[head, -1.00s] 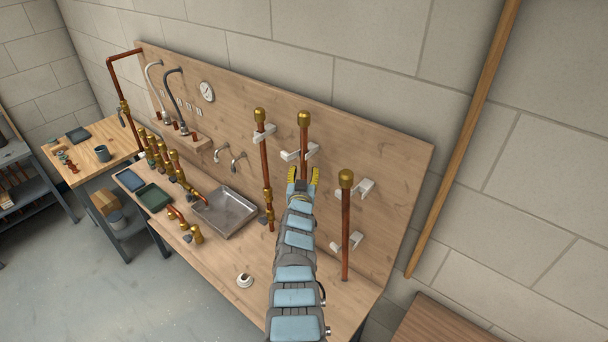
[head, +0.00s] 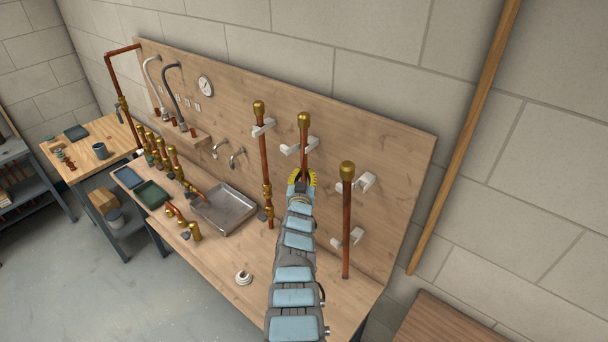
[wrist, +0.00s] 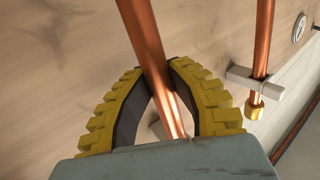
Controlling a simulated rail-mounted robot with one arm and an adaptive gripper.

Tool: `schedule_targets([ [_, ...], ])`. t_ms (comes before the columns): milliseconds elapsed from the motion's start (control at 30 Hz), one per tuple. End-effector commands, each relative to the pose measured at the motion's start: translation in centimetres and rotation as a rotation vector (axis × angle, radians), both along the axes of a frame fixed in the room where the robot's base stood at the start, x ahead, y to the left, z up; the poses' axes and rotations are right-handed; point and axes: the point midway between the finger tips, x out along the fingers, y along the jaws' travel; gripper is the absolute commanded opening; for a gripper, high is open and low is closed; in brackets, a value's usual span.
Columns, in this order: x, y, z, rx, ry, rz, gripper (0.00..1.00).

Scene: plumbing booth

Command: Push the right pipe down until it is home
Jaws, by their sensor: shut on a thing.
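Three upright copper pipes with brass caps stand along the wooden board. The rightmost pipe (head: 346,228) stands by white clips, and my gripper is not on it. My gripper (head: 302,178) is at the middle pipe (head: 304,136), below its upper clip. In the wrist view, the yellow ribbed fingers (wrist: 157,72) are shut around this copper pipe (wrist: 143,32). The middle pipe's lower end is hidden behind my arm in the head view. The left pipe (head: 263,160) has a brass fitting low down; it also shows in the wrist view (wrist: 263,45).
White clips (head: 358,183) stick out from the board beside the rightmost pipe. A metal tray (head: 224,211) and a white round fitting (head: 243,278) are on the bench. Faucets and several brass valves stand farther left.

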Motion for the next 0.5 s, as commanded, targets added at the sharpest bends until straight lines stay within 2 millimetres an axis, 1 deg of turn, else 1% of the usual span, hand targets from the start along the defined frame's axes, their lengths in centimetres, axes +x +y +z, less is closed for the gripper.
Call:
schedule_targets([
  [33,0.0,0.1,-1.3,-0.001,0.001,0.001,0.00],
  [167,0.0,0.1,-2.4,-0.001,0.002,0.001,0.00],
  [500,-0.1,0.0,-2.7,0.001,0.006,0.001,0.00],
])
